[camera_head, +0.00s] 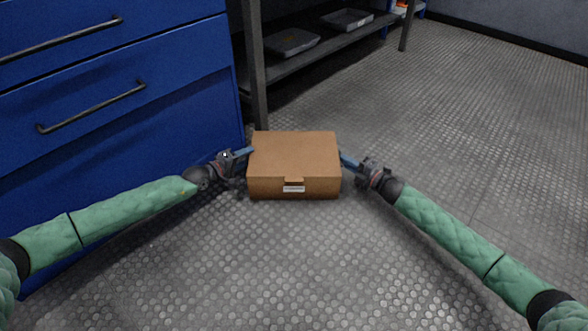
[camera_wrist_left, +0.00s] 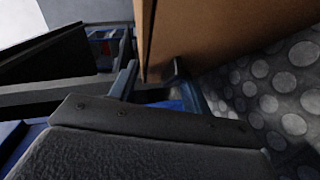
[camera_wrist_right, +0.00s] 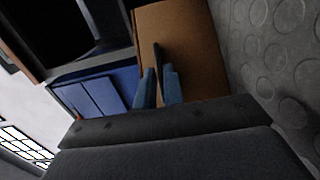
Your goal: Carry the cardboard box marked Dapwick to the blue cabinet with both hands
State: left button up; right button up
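The cardboard box (camera_head: 295,155), brown and lidded, sits in front of me in the head view; its white front label is too small to read. The blue cabinet (camera_head: 190,72) with black handles stands at the left. My left gripper (camera_head: 249,152) is at the box's left side. In the left wrist view its blue fingers are spread, with a dark tab on the box (camera_wrist_left: 205,35) between their tips. My right gripper (camera_head: 345,159) is at the box's right side. In the right wrist view its fingers are close together around a dark strip on the box (camera_wrist_right: 190,50).
A dark shelf rack (camera_head: 335,42) stands behind the box, its near leg (camera_head: 257,75) just behind the box's left part. Grey trays (camera_head: 292,41) lie on its shelf. The textured grey floor is clear at the right and in front.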

pick_arm(q)
jog(key=shift+f, duration=0.1)
jog(key=c, duration=0.5)
pick_arm(e)
grip_shut()
pick_arm(q)
jog(key=shift+s, duration=0.1)
pick_arm(e)
jog(key=shift+r, duration=0.2)
jog(key=shift+r, duration=0.1)
